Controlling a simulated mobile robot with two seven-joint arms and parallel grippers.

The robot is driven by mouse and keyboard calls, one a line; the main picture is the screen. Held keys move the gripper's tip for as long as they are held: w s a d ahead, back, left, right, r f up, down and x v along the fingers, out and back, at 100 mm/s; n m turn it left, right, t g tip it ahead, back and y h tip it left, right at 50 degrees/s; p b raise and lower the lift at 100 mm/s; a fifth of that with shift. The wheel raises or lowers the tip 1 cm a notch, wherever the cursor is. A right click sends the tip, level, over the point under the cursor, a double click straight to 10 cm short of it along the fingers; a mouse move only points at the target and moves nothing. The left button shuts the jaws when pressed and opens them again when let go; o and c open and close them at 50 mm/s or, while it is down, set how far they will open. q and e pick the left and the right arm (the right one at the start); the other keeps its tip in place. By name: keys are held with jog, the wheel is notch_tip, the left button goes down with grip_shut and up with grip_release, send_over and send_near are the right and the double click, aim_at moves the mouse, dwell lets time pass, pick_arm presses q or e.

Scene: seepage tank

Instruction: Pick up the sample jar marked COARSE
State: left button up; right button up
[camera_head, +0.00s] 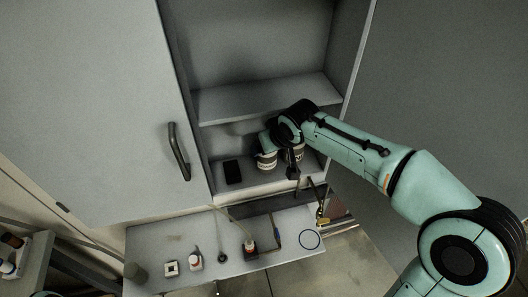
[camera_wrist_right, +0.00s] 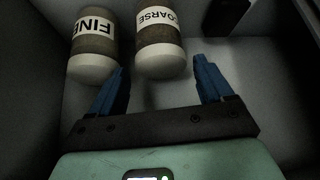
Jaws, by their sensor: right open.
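The COARSE sample jar (camera_wrist_right: 158,40) shows in the right wrist view with a white label, a dark grainy middle band and a pale end. In the head view it appears to be the left jar (camera_head: 266,161) on the cabinet's lower shelf. My right gripper (camera_wrist_right: 161,66) is open, with its blue fingers either side of the line to this jar; it looks empty, and I cannot tell whether the fingertips reach past the jar's near end. In the head view my right arm partly covers the jars and hides the fingers. My left gripper is not in view.
The FINE jar (camera_wrist_right: 95,42) stands close beside the COARSE jar. A black box (camera_head: 232,172) is on the same shelf, left of the jars. An upper shelf (camera_head: 265,97) and side walls close in the space. A bench (camera_head: 215,265) with small items lies in front.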

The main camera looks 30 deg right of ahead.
jog(key=x, duration=0.6)
jog(key=shift+w+f, duration=0.1)
jog(key=c, duration=0.9)
jog(key=shift+c, duration=0.3)
jog(key=shift+w, duration=0.1)
